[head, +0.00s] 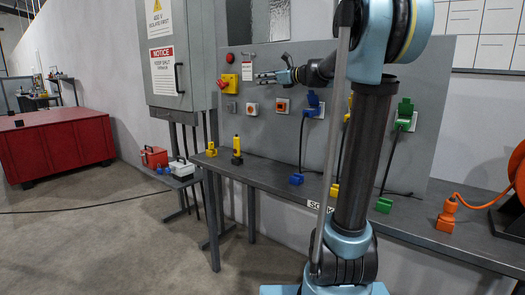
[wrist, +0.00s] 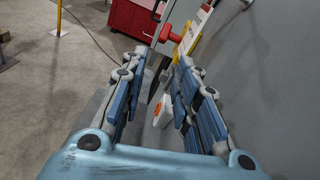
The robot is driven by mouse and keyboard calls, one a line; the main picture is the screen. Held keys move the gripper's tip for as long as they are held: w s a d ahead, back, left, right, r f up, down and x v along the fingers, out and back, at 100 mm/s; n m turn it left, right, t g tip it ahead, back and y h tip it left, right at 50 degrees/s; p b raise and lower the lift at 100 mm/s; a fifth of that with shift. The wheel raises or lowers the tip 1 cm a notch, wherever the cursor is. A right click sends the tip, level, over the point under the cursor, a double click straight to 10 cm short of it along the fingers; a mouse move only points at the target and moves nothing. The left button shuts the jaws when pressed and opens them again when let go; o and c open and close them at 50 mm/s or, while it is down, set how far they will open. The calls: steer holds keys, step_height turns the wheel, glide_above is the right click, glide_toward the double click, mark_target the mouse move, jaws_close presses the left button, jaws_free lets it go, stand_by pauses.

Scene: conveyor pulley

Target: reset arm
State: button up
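My gripper (head: 262,78) is at the grey panel (head: 418,160), pointing left, just right of a yellow switch box (head: 229,84) and a white and red tag (head: 247,72). In the wrist view my gripper's (wrist: 158,88) two blue-padded fingers stand apart with nothing held between them. Beyond the fingertips the wrist view shows a red knob (wrist: 171,34) and the white tag (wrist: 198,24). A white and orange fitting (wrist: 161,110) shows lower down between the fingers. My arm stretches across the panel and hides part of it.
A narrow bench (head: 285,182) runs below the panel with a yellow padlock-like piece (head: 237,150), and blue (head: 296,179), green (head: 384,204) and orange (head: 447,214) plugs. A grey cabinet (head: 181,55) hangs at left. A red chest (head: 55,141) stands on open floor.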

steer(key=s+d+f+n+g+h, duration=0.25)
steer(key=s+f+n, duration=0.35)
steer(key=s+f, duration=0.5)
steer(key=s+d+f+n+g+h, duration=0.1)
steer(key=s+f+n+g+h, duration=0.15)
steer(key=s+f+n, duration=0.6)
steer(key=s+d+f+n+g+h, duration=0.1)
steer(key=s+d+f+n+h, duration=0.3)
steer(key=s+d+f, duration=0.3)
steer(key=s+d+f+n+g+h, duration=0.1)
steer(key=s+d+f+n+h, duration=0.3)
steer(key=s+f, duration=1.3)
steer(key=d, duration=0.4)
steer(key=shift+s+f+n+g+h, duration=0.3)
steer(key=shift+f+n, duration=0.05)
steer(key=shift+w+f, duration=0.2)
steer(key=shift+w, duration=0.25)
